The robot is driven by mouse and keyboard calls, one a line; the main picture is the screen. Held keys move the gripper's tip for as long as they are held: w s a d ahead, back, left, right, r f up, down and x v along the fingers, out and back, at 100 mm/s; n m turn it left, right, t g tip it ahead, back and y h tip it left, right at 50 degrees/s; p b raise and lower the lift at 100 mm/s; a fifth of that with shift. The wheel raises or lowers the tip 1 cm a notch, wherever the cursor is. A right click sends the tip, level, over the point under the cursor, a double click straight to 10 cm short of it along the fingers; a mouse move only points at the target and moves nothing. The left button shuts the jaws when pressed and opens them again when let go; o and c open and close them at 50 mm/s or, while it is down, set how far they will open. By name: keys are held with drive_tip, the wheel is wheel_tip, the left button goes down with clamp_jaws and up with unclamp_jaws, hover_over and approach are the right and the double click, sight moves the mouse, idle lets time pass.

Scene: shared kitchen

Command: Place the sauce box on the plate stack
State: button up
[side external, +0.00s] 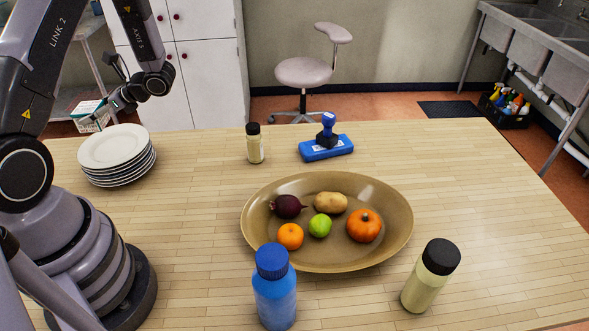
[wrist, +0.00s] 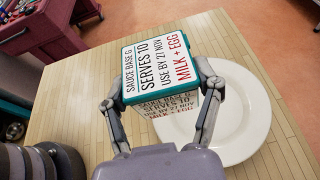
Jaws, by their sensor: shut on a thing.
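The sauce box (wrist: 165,75) is teal and white with printed labels, and it fills the space between my fingers in the wrist view. The plate stack (side external: 115,150) is several white plates on the table's left part. In the wrist view the top plate (wrist: 240,130) lies behind and right of the box, partly hidden by it.
A small bottle with a black cap (side external: 255,146) and a blue stamp-like tool (side external: 327,143) stand right of the plates. A large brown dish (side external: 262,210) holds produce. A blue bottle (side external: 274,292) and another black-capped bottle (side external: 428,278) stand in front. Bare table lies between plates and dish.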

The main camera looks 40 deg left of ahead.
drive_tip(key=w+a+f, duration=0.1)
drive_tip(key=a+f, duration=0.1)
drive_tip(key=f, duration=0.1)
drive_tip(key=w+a+f, duration=0.1)
drive_tip(key=a+f, duration=0.1)
drive_tip(key=shift+w+f, duration=0.2)
drive_tip(key=shift+w, duration=0.15)
drive_tip(key=shift+w+a+f, duration=0.1)
drive_tip(key=shift+f, duration=0.85)
drive_tip(key=shift+w+a+f, duration=0.1)
drive_tip(key=shift+f, duration=0.85)
drive_tip(key=shift+f, duration=0.15)
drive_tip(key=o, duration=1.2)
drive_tip(key=shift+o, duration=0.2)
